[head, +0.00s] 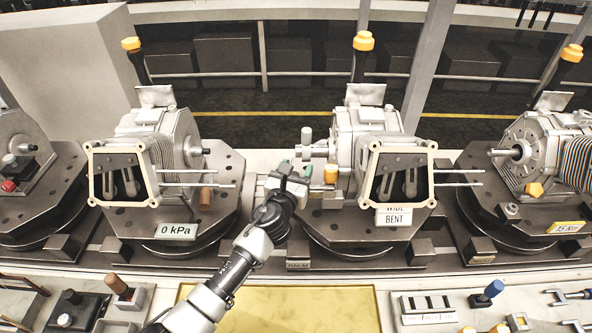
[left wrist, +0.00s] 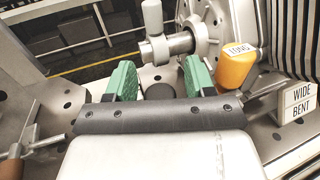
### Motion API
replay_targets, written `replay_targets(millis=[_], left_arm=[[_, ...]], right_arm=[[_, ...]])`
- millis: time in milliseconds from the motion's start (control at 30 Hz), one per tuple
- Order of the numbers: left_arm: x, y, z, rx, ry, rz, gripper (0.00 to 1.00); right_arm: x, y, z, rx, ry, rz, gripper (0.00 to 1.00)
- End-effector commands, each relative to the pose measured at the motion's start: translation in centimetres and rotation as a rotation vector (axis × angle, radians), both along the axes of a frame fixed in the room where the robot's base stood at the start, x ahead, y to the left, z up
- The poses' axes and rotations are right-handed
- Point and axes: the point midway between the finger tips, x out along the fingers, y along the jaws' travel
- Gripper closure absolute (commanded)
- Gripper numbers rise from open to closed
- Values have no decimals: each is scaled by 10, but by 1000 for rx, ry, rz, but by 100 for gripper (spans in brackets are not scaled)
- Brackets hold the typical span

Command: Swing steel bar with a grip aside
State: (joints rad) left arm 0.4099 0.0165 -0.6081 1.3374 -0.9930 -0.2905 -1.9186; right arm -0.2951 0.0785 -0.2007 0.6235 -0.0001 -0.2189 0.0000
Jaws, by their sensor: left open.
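A short steel bar (left wrist: 180,44) with an upright grey grip (left wrist: 153,18) stands out from the middle machine, beyond my fingers in the left wrist view. In the head view the grip (head: 307,136) shows above my left gripper (head: 297,171). My left gripper (left wrist: 161,80) is open, its two green pads apart. The grip is past the pads, not between them. A dark round spot lies between the pads; I cannot tell what it is. My right gripper is not in view.
An orange piece marked LONG (left wrist: 236,68) is close right of my left gripper. Signs reading WIDE and BENT (head: 393,217) hang on the middle machine. Thin rods (head: 198,185) stick out from the left machine. A tool ledge (head: 462,306) runs along the front.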

Motion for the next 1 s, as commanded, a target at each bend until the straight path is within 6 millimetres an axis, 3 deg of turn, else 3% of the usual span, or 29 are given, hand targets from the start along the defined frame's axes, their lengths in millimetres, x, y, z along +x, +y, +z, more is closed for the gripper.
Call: replay_targets(millis=[67,400,767,1000], left_arm=[[0,0,0,0,0,0,46],[0,0,0,0,0,0,96],[2,0,0,5,-1,-68,96],[8,-2,-1,7,-1,-235,96]], right_arm=[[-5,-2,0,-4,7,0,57],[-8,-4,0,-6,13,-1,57],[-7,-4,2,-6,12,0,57],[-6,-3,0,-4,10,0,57]])
